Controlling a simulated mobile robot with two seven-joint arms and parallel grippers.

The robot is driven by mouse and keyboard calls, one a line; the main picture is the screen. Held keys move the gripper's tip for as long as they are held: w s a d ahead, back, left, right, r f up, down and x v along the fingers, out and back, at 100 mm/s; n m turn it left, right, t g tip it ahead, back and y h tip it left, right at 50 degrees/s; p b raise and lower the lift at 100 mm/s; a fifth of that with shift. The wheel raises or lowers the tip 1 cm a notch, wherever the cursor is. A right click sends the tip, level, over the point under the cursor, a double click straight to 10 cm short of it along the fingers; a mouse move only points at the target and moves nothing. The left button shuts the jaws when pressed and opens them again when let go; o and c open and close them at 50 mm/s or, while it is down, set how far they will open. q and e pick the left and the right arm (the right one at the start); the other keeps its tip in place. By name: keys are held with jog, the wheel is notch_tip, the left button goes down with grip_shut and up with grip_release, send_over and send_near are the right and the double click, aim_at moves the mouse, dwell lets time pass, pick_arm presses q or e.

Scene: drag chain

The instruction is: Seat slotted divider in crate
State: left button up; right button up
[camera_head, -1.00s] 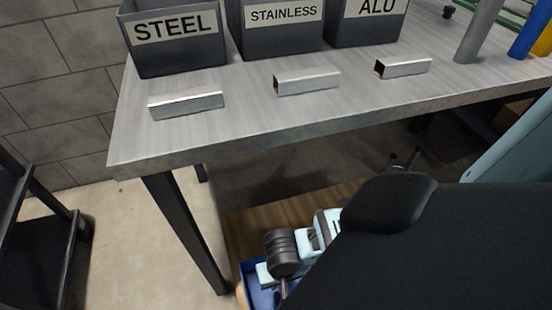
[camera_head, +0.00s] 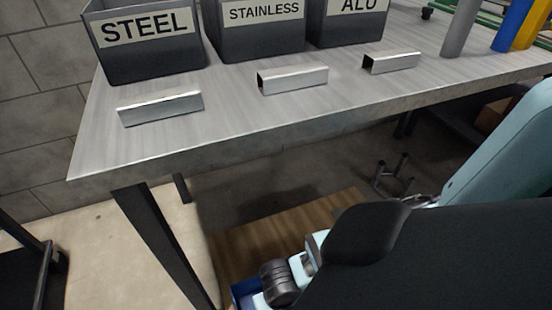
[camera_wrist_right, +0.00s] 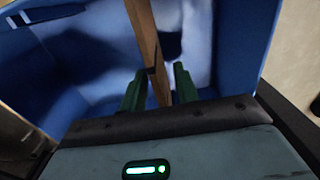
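The blue crate shows as a small corner (camera_head: 238,292) at the bottom of the head view, mostly hidden by my arm. In the right wrist view its blue wall and floor (camera_wrist_right: 90,85) fill most of the picture. The slotted divider (camera_wrist_right: 146,35) is a narrow brown wooden strip running away from the camera, with a dark notch near my fingertips. Whether the divider touches the crate floor is unclear. My left gripper is not in view.
A metal table (camera_head: 225,115) holds bins labelled STEEL (camera_head: 150,60), STAINLESS (camera_head: 262,40) and ALU (camera_head: 345,30), with a metal tube piece before each. A dark cart (camera_head: 25,265) stands at the left. A wooden surface (camera_head: 270,240) lies under the table's front edge.

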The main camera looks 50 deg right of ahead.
jog(key=shift+f, duration=0.45)
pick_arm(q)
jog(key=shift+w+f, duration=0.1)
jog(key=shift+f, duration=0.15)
pick_arm(e)
jog(key=shift+r, duration=0.1)
jog(key=c, duration=0.6)
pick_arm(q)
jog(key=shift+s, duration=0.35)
pick_arm(e)
grip_shut()
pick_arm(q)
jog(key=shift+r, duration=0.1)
pick_arm(e)
jog(key=shift+r, duration=0.1)
